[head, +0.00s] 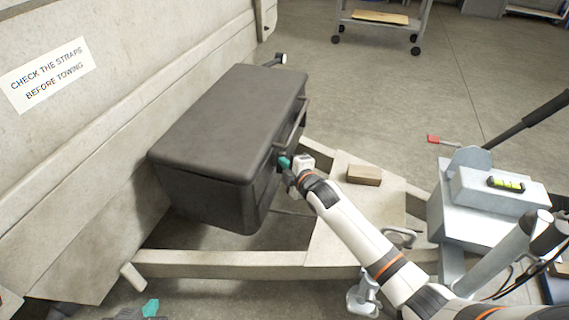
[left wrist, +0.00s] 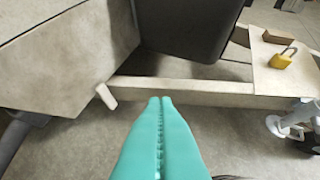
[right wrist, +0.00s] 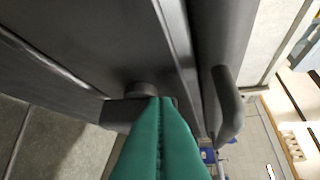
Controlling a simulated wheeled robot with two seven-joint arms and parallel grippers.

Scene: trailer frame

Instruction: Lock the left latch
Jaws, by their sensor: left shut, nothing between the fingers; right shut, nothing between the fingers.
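A dark grey toolbox (head: 230,125) with its lid down sits by the trailer wall, on the trailer frame (head: 220,263). My right gripper (head: 284,163) is shut and empty at the box's front face, near the corner closest to me. In the right wrist view, its fingertips (right wrist: 160,100) are at or just in front of a dark latch part (right wrist: 125,112) with a round knob; I cannot tell whether they touch. A curved dark handle (right wrist: 228,105) is to their right. My left gripper (head: 150,307) is shut and empty, low at the bottom edge, away from the box.
A wooden block (head: 364,175) lies on the frame's plate, with a yellow padlock (left wrist: 283,60) near it. A grey housing with a spirit level (head: 506,184) stands at right. A trolley (head: 380,18) is far back. The floor behind the frame is mostly clear.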

